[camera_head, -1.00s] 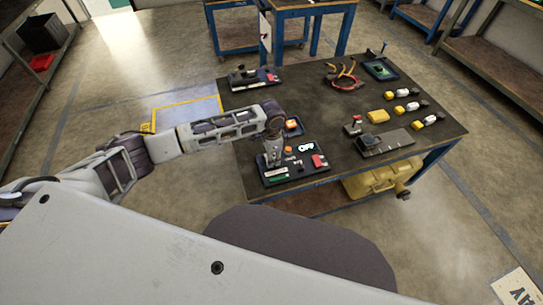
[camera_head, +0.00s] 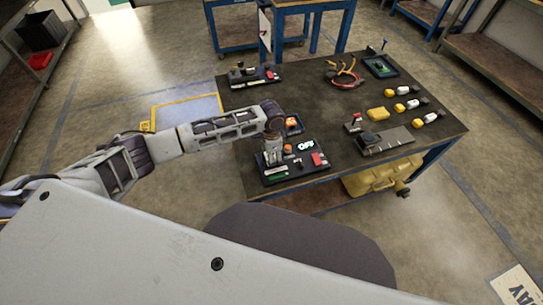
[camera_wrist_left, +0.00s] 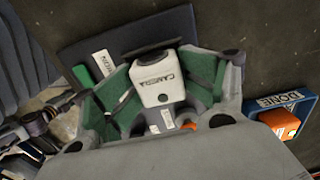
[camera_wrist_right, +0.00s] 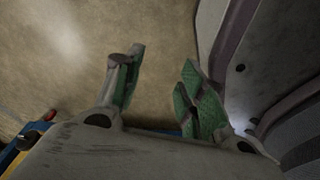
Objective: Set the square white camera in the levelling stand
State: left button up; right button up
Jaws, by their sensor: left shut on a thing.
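The square white camera (camera_wrist_left: 158,80), lettered CAMERA, sits between the green-padded fingers of my left gripper (camera_wrist_left: 160,72) in the left wrist view. The gripper is shut on it, above the dark front tray (camera_wrist_left: 75,40). In the head view my left gripper (camera_head: 272,155) is over the left part of the front tray (camera_head: 290,174) and hides the camera. I cannot tell which thing is the levelling stand. My right gripper (camera_wrist_right: 158,75) is open and empty, over bare floor in the right wrist view.
The front tray holds an OFF sign (camera_head: 306,145) and a red block (camera_head: 318,159). A blue DONE tray (camera_wrist_left: 285,110) with an orange item lies beside it. A grey device (camera_head: 385,141) and yellow items (camera_head: 377,114) stand to the right. The table's middle is clear.

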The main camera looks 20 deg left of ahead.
pick_arm(q)
jog(key=shift+s, duration=0.15)
pick_arm(e)
jog(key=shift+s+f, duration=0.1)
pick_arm(q)
jog(key=shift+r, duration=0.4)
notch_tip(320, 180, up, 4)
jog(key=shift+f, duration=0.2)
notch_tip(320, 180, up, 9)
jog(key=p, duration=0.1)
pick_arm(e)
jog(key=shift+s+d, duration=0.7)
jog(key=shift+s, duration=0.2)
pick_arm(q)
jog(key=shift+f, duration=0.1)
pick_arm(e)
jog(key=shift+s+f, duration=0.1)
jog(key=shift+s, duration=0.55)
jog(key=shift+w, duration=0.2)
